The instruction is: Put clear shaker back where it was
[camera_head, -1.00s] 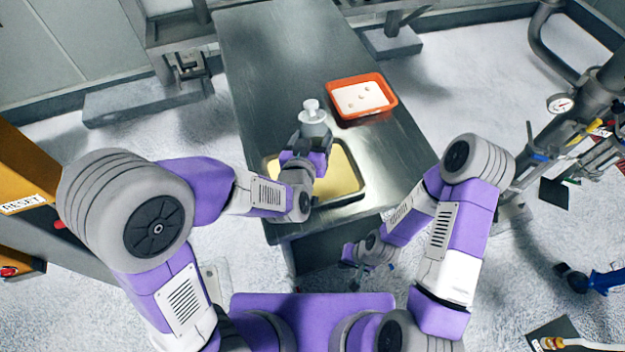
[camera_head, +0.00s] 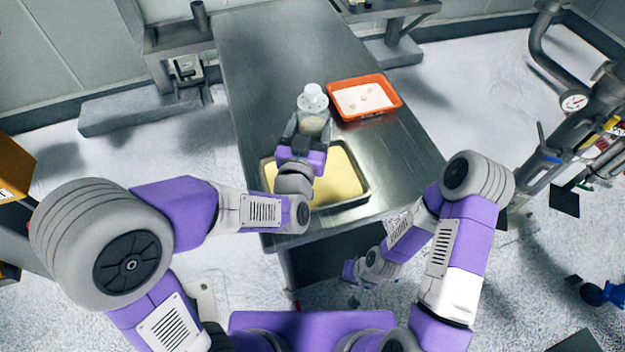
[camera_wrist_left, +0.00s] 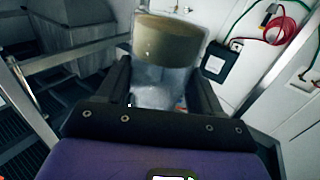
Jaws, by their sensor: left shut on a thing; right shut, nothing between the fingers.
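The clear shaker (camera_head: 313,124) has a white cap (camera_head: 312,97) and is held over the far edge of the metal tray of yellow powder. My left gripper (camera_head: 311,132) is shut around the shaker's body. In the left wrist view the shaker (camera_wrist_left: 168,68) stands between the two dark fingers, with tan powder inside; its cap is not clearly visible there. My right gripper (camera_head: 354,300) is low in front of the table, shut and empty. The gap between shaker and table is hard to judge.
The metal tray (camera_head: 366,198) of yellow powder lies near the table's front edge. An orange tray (camera_head: 399,103) with white powder and several small lumps stands to the right of the shaker. The steel table (camera_head: 270,50) is bare toward the back and left.

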